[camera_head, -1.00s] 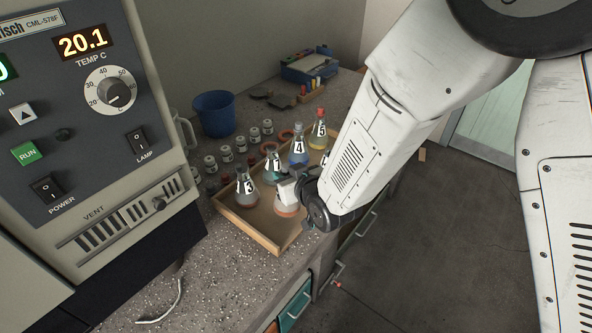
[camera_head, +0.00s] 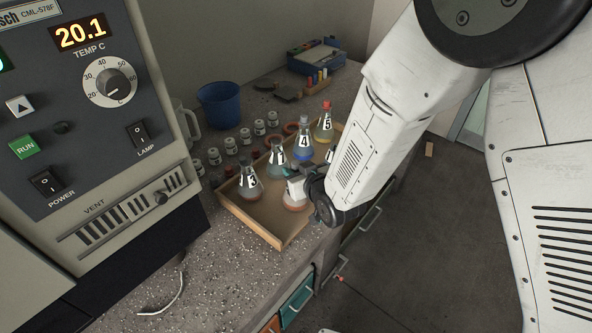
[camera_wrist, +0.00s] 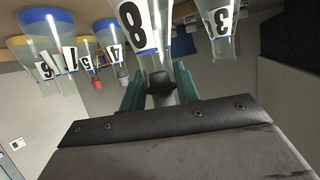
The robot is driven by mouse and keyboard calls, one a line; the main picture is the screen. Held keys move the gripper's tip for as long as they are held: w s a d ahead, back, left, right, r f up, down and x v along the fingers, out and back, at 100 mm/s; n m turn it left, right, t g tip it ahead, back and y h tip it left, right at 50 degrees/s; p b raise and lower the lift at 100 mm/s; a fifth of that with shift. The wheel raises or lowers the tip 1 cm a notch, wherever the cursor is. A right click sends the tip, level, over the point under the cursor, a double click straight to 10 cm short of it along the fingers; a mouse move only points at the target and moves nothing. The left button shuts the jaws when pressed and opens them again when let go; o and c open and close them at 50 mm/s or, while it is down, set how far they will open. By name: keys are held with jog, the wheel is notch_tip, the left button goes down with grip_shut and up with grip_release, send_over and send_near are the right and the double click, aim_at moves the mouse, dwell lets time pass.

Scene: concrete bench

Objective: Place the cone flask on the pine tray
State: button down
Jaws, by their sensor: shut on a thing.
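Several small labelled jars (camera_head: 231,146) stand behind the tray. A blue bucket (camera_head: 219,105) and a blue rack (camera_head: 316,57) are farther back. The control panel unit (camera_head: 105,120) rises at left. Bare bench (camera_head: 225,270) lies in front of the tray.

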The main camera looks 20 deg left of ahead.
jog(key=c, duration=1)
grip_release()
jog(key=shift+f, duration=0.1)
jog(key=shift+c, duration=0.2)
jog(key=v, duration=1.2)
